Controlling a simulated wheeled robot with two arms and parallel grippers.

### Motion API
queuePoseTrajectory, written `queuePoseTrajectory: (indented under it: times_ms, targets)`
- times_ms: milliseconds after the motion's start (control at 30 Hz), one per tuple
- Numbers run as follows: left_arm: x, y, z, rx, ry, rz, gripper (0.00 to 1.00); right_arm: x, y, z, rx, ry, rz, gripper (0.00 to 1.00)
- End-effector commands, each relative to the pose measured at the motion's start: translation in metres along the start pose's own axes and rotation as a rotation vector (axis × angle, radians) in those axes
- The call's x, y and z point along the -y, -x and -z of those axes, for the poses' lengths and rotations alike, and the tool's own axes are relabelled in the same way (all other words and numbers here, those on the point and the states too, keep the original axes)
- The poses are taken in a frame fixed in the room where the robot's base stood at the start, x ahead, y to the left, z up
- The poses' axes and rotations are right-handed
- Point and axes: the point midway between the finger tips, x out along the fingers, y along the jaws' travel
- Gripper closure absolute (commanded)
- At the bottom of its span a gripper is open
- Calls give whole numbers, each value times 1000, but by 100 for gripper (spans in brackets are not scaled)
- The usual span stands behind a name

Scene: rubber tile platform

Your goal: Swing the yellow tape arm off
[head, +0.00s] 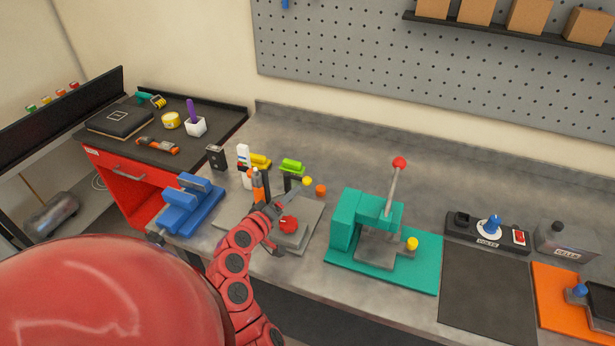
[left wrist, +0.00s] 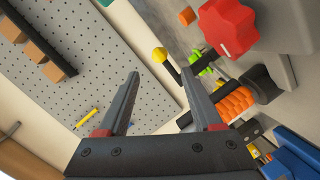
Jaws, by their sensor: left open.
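A dark arm with a yellow tip (head: 307,181) sticks out above the back of a grey base plate (head: 237,216). In the left wrist view its yellow tip (left wrist: 160,55) shows beyond my fingertips, in the gap between them. A red knob (head: 289,225) sits at the front of the plate; it also shows in the left wrist view (left wrist: 228,25). My left gripper (head: 272,209) is over the plate, left of the red knob. In the left wrist view its two fingers (left wrist: 163,82) are spread and empty. Contact with the arm cannot be told. My right gripper is not in view.
An orange block (head: 320,189) lies right of the yellow tip. Green-topped (head: 292,167) and yellow (head: 260,161) items stand behind. A blue vise (head: 190,205) is left. A teal press (head: 347,218) with a red-ball lever is right. The bench behind the press is clear.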

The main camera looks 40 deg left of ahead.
Motion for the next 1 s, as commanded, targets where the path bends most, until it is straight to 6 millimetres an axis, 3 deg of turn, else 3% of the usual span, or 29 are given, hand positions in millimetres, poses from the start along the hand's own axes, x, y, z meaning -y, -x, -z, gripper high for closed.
queuePoseTrajectory:
  times_ms: [500,700,1000]
  targets:
    - [-2,-86,1,1,-1,-1,33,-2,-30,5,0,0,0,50]
    - [-1,-104,1,-1,0,-1,33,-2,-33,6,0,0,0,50]
    - [-1,-110,1,-3,-1,-1,33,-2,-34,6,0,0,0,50]
